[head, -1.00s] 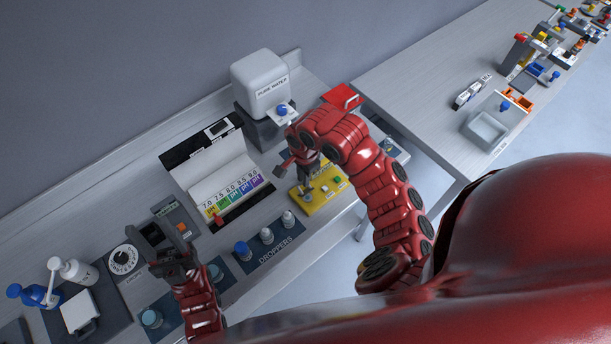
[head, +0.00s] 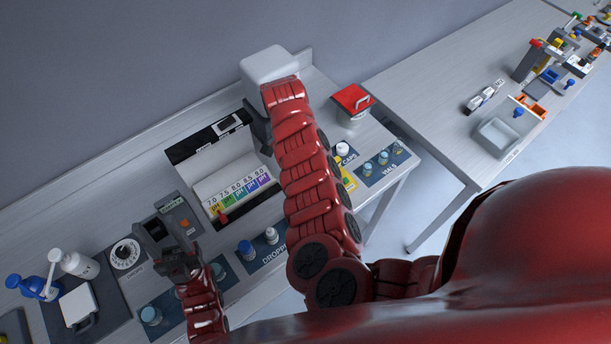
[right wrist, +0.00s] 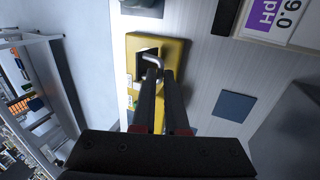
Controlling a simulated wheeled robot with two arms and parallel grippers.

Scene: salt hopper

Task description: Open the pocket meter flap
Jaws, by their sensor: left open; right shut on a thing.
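A yellow device (right wrist: 172,50), which I take for the pocket meter, shows in the right wrist view with a bent metal handle (right wrist: 153,58) over a dark recess. My right gripper (right wrist: 158,77) is shut on the handle between its fingertips. How far the flap stands open cannot be told. In the head view only an edge of the yellow device (head: 348,181) shows; my right arm hides the rest and the right gripper. My left gripper (head: 162,236) is open and empty, above the bench beside a grey device (head: 179,216).
A white pH colour chart stand (head: 232,180) stands left of my right arm. The white water tank (head: 275,64) is partly behind that arm. A red-lidded jar (head: 352,104), vials (head: 383,158) and droppers (head: 271,236) stand nearby. A second bench is at right.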

